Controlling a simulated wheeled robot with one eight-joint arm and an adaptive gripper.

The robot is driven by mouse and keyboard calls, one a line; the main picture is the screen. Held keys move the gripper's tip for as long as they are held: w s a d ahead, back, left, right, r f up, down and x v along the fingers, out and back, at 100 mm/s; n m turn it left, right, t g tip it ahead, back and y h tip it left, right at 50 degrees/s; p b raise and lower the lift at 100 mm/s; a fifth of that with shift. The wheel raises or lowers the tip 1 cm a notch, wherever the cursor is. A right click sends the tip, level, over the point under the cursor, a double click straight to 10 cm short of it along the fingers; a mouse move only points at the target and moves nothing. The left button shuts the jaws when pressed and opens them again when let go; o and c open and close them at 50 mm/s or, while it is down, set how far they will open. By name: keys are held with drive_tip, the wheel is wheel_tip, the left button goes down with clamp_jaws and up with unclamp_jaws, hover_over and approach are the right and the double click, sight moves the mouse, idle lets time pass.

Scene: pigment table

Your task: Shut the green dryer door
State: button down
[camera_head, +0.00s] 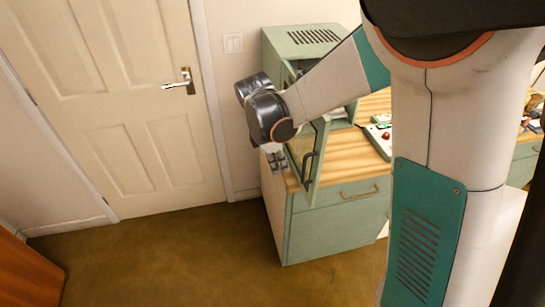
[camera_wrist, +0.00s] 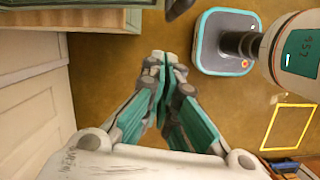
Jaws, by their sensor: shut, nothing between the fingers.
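The green dryer (camera_head: 300,42), a box with a slotted top, stands on the wooden top of a green cabinet. Its green-framed door (camera_head: 319,150) stands open, swung out toward the front edge, with a dark bar handle (camera_head: 308,168) on it. My gripper (camera_head: 277,162) is just left of the door, pointing down, apart from the handle as far as I can tell. In the wrist view my gripper (camera_wrist: 165,62) has its fingertips together and empty above the floor. A dark piece at that view's top edge may be the handle. My arm hides part of the dryer's front.
The green cabinet (camera_head: 335,228) has a drawer with a brass handle. A small device with a red button (camera_head: 385,134) lies on the wooden top. A closed white room door (camera_head: 120,110) is at the left. The brown floor (camera_head: 180,255) in front is clear.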

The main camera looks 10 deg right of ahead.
drive_tip(key=shift+s+d+r, duration=0.1)
drive_tip(key=shift+s+d, duration=0.1)
drive_tip(key=shift+d, duration=0.55)
drive_tip(key=shift+s+d, duration=0.15)
drive_tip(key=shift+d, duration=0.6)
drive_tip(key=shift+d, duration=0.1)
